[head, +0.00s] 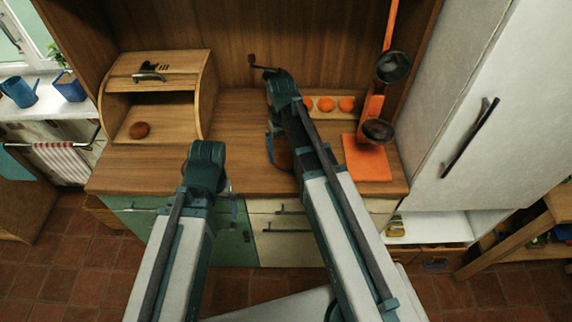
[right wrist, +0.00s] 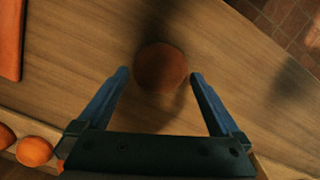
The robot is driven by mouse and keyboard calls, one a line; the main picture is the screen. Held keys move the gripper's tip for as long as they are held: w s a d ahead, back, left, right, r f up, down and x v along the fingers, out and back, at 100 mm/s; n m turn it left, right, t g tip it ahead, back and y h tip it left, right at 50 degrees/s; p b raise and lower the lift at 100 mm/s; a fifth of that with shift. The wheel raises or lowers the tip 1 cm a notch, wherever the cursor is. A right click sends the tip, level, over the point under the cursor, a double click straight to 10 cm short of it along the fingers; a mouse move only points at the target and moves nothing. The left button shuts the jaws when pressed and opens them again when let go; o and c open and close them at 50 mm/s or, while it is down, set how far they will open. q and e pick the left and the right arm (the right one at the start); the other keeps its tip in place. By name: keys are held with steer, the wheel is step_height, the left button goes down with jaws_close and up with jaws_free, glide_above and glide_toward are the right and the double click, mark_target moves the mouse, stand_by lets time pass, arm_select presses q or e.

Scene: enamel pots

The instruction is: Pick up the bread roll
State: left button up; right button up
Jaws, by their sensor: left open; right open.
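A round brown bread roll (right wrist: 160,67) lies on the wooden counter (right wrist: 240,80) in the right wrist view. It sits between and slightly beyond the fingertips of my open right gripper (right wrist: 158,74), with a visible gap on each side. In the head view this roll (head: 284,156) is partly hidden by my right arm and gripper. A second brown roll (head: 139,130) lies in the opening of the wooden bread box (head: 118,76) at the left. My left gripper (head: 212,208) is open over the counter's front edge, away from both rolls; its fingers are mostly hidden.
Several orange round things (head: 326,104) sit in a row at the back of the counter. An orange board (head: 367,160) with an upright orange stand and dark round pans or ladles is right of my right arm. A white cabinet (head: 462,90) bounds the right side.

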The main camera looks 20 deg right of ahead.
step_height(320, 180, down, 2)
steer(key=shift+s+f+b, duration=0.1)
steer(key=shift+b, duration=0.5)
arm_select(q)
step_height(320, 180, down, 2)
arm_select(e)
steer(key=c, duration=1)
arm_select(q)
steer(key=shift+r, duration=0.15)
arm_select(e)
steer(key=shift+r, duration=0.25)
steer(key=shift+r+p, duration=0.6)
steer(key=shift+p, duration=0.25)
step_height(320, 180, up, 3)
steer(key=p, duration=0.3)
steer(key=shift+c, duration=0.2)
arm_select(q)
step_height(320, 180, up, 5)
steer(key=shift+f, duration=0.15)
arm_select(e)
steer(key=a, duration=1.6)
steer(key=shift+s+r, duration=0.25)
steer(key=shift+r, duration=0.05)
arm_select(q)
steer(key=shift+p, duration=0.3)
